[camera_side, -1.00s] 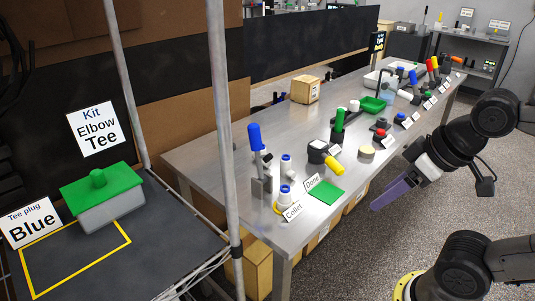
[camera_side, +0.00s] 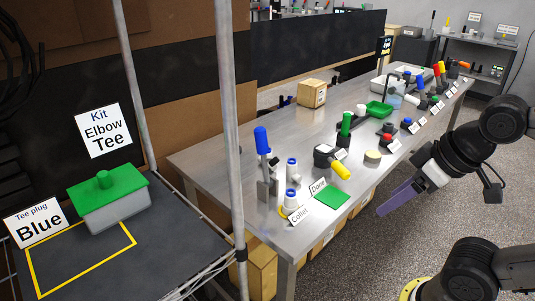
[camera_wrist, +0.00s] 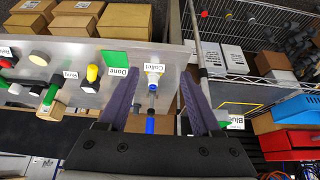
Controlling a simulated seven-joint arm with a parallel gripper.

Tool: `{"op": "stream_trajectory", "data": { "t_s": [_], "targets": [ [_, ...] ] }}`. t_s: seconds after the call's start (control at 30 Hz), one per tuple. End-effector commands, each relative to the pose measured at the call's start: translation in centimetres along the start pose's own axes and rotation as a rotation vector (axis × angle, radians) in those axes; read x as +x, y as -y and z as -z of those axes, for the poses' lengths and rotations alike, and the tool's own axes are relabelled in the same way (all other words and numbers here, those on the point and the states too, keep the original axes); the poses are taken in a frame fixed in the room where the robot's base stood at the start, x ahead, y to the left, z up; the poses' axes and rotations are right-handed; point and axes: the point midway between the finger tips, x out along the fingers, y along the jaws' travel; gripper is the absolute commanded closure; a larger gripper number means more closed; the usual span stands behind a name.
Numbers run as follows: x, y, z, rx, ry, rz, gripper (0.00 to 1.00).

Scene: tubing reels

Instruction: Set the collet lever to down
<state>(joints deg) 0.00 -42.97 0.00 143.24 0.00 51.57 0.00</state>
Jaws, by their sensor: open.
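The collet lever (camera_side: 262,141) has a blue handle and stands upright on a grey metal base at the near left end of the bench. Its blue handle also shows in the wrist view (camera_wrist: 150,125), low between the fingers. The Collet label (camera_side: 299,216) stands by a white-and-blue fitting (camera_side: 291,198) with a yellow ring. My gripper (camera_side: 396,198) has long purple fingers and hangs off the bench's right side, apart from the lever. In the wrist view my gripper (camera_wrist: 158,72) is open and empty, with the collet station seen between its fingers.
A green Done pad (camera_side: 332,198) and a black fixture with a yellow handle (camera_side: 341,172) sit beside the collet station. A green-handled lever (camera_side: 346,124) and several other fixtures line the bench farther back. A metal post (camera_side: 229,120) stands in front of the bench's left end.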

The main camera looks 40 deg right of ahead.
Motion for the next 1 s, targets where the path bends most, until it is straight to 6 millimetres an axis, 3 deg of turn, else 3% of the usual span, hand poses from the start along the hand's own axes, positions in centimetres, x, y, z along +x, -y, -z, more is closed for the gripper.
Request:
{"op": "stream_trajectory", "data": {
  "t_s": [0.17,0.27,0.37,0.5,0.63,0.83,1.0],
  "targets": [
    [0.0,0.0,-0.2,0.023,0.008,-0.001,0.31],
    [-1.5,-0.3,1.4,0.067,-0.017,-0.013,0.31],
    [-3.4,-0.7,4.6,0.107,-0.037,-0.029,0.31],
    [-5.4,-1.1,10.7,0.161,-0.044,-0.053,0.31],
    [-6.0,-1.3,16.8,0.203,-0.037,-0.078,0.31],
    [-4.2,-1.1,25.2,0.244,-0.014,-0.113,0.31],
    [-0.5,-0.4,30.6,0.249,0.019,-0.136,0.31]
  ]
}}
